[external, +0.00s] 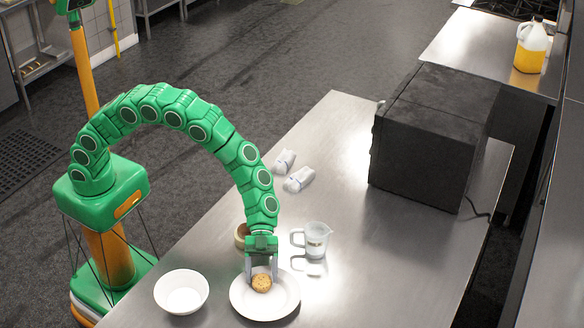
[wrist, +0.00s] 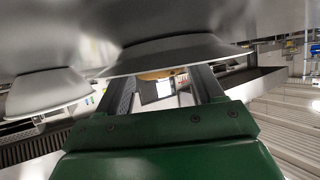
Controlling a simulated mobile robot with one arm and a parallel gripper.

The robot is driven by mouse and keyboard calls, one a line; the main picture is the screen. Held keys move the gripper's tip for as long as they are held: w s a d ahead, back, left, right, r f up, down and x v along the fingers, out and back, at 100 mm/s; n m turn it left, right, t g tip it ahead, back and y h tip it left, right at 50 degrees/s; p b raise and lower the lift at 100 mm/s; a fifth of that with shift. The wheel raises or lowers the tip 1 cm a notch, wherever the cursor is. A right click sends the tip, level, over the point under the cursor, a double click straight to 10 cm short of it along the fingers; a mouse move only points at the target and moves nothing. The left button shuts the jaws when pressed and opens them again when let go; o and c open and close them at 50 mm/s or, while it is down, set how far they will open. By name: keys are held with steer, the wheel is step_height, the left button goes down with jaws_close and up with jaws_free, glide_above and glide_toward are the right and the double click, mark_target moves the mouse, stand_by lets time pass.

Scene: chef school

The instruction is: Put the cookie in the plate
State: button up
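The cookie (external: 261,283) is round and golden brown. It is at the middle of the white plate (external: 240,303) in the external view, but I cannot tell if it rests there or hangs just above. My gripper (external: 262,277) points down over the plate, its two fingers apart on either side of the cookie. In the wrist view, the cookie (wrist: 155,75) shows as a brown strip between the fingertips of my gripper (wrist: 162,80), against the plate (wrist: 185,50). Whether the fingers press on the cookie is unclear.
A white bowl (external: 182,291) stands left of the plate. A measuring cup (external: 315,240) and a small brown bowl (external: 240,236) stand behind it. Two white shakers (external: 298,180) lie farther back. A dark oven (external: 430,137) occupies the back right. The steel table's front right is clear.

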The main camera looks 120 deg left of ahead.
steer(key=shift+o, duration=1.1)
steer(key=shift+s+f, duration=0.25)
steer(key=shift+f, duration=0.65)
steer(key=shift+s+f, duration=0.1)
steer(key=shift+f, duration=0.15)
steer(key=shift+r, duration=0.4)
steer(key=v, duration=0.4)
steer(key=r+v, duration=0.1)
steer(key=v, duration=0.7)
steer(key=shift+w+r, duration=0.3)
steer(key=shift+r, duration=0.1)
